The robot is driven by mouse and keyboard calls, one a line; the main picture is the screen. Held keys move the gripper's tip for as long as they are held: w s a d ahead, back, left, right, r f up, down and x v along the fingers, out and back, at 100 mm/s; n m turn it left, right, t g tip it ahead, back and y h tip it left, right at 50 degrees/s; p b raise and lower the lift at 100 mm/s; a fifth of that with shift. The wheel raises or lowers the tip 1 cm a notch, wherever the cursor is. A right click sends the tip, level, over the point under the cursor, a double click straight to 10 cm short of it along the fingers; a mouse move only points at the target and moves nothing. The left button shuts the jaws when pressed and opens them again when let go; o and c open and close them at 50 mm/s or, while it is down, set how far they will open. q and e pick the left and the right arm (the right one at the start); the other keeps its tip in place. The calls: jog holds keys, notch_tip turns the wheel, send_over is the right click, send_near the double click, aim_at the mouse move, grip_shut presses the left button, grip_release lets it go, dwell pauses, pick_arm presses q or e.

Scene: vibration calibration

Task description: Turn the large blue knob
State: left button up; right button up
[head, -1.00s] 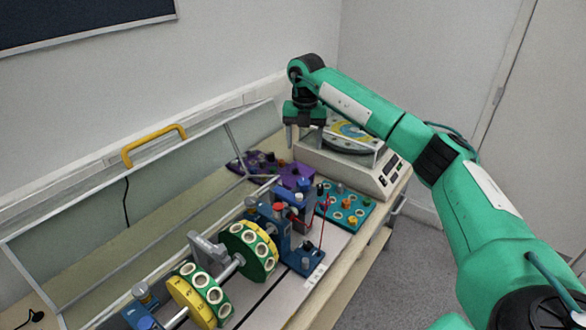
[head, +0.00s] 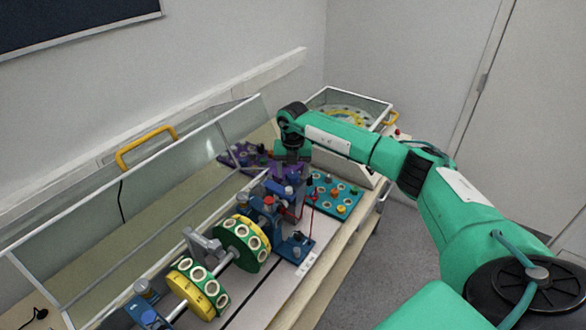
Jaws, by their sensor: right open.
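The shaft rig has green and yellow discs (head: 243,243) and blue bearing stands. I cannot tell for certain which is the large one. My right gripper (head: 292,176) points down, open, with its fingers above the far end of the rig by the purple board. I cannot tell whether it touches the knob below. My left gripper is not in view.
A clear hinged cover (head: 140,195) with a yellow handle (head: 146,147) stands open behind the rig. A teal board (head: 335,197) with knobs lies to the right. A purple board (head: 245,156) is behind my gripper.

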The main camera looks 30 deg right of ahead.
jog(key=shift+f, duration=0.1)
jog(key=c, duration=1)
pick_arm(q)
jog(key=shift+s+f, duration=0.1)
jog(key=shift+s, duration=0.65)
pick_arm(e)
jog(key=shift+o, duration=0.2)
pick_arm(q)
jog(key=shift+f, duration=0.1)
